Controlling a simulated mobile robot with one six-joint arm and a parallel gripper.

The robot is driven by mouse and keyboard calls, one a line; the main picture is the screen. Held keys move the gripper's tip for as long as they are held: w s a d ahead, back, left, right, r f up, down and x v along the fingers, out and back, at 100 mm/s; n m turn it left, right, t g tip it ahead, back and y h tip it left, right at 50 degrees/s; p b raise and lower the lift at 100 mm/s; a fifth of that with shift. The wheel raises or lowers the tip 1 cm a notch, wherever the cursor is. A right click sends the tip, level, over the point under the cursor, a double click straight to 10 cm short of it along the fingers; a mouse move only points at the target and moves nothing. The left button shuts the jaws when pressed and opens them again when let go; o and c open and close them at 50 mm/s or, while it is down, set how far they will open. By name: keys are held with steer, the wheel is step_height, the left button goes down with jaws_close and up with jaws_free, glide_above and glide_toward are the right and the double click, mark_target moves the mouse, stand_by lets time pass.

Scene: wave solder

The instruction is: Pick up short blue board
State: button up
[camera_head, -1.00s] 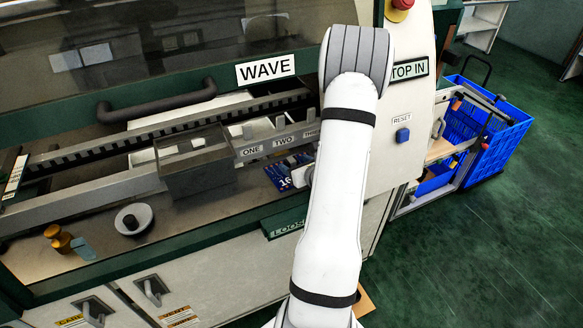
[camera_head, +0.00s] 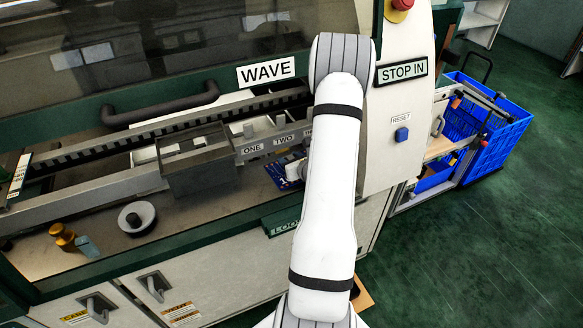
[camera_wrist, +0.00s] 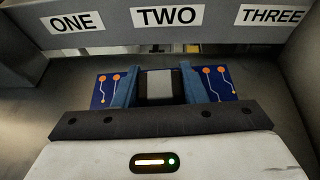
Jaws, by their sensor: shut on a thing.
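The short blue board (camera_wrist: 218,84) shows in the wrist view, with orange dots and thin traces on its left and right parts. My gripper (camera_wrist: 160,86) is shut on it, with blue fingers on both sides of a grey block in the board's middle. In the head view, the blue board (camera_head: 281,175) shows beside the rail, left of my arm. The gripper is mostly hidden behind my arm there. I cannot tell whether the board touches the surface under it.
A rail labelled ONE, TWO, THREE (camera_wrist: 165,16) runs just beyond the board. A grey open box (camera_head: 200,180) stands to its left. The STOP IN panel (camera_head: 402,71) and a blue reset button (camera_head: 402,134) are right of my arm.

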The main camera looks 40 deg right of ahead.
steer(key=c, duration=0.5)
steer(key=shift+r, duration=0.1)
